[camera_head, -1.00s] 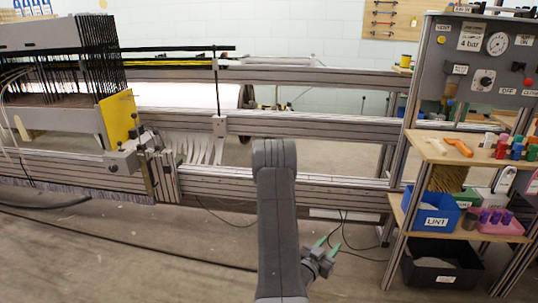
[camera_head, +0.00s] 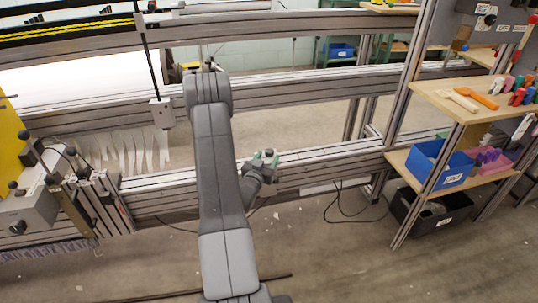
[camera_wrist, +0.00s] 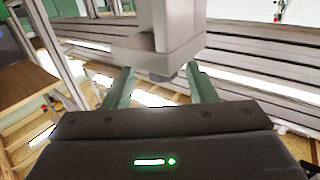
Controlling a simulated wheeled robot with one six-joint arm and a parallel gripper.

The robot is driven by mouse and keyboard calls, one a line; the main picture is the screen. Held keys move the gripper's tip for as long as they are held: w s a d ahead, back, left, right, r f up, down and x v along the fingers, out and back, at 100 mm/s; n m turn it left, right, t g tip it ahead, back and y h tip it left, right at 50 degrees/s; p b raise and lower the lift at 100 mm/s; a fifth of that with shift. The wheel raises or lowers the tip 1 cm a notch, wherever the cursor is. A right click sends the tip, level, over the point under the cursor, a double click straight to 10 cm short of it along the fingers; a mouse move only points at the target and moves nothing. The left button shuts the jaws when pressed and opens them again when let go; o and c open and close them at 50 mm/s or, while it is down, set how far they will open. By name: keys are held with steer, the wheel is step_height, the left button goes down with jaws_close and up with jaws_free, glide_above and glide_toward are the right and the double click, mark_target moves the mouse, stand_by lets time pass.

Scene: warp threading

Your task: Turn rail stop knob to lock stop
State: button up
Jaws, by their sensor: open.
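My gripper (camera_head: 264,156) has green fingertips and hangs beside my arm, in front of the lower rail in the head view. In the wrist view it is open (camera_wrist: 162,88), with one green finger at each side. A pale grey block (camera_wrist: 160,38) is close ahead, above the gap between the fingers. A short dark stub (camera_wrist: 162,76) shows under it, between the fingertips; I cannot tell if it is the rail stop knob. No contact with the fingers is visible. In the head view, a clamp block with black knobs (camera_head: 62,185) sits at the lower rail's left.
Long grey rails (camera_head: 310,168) cross behind my arm. A shelf stand at the right holds a wooden shelf (camera_head: 450,100) with tools, a blue bin (camera_head: 440,170) and a black bin (camera_head: 425,215). Cables lie on the floor, which has free room in front.

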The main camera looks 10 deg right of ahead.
mark_target(268, 155)
steer(key=shift+x, duration=1.7)
steer(key=shift+w+a, duration=0.1)
steer(key=c, duration=0.9)
steer(key=shift+c, duration=0.2)
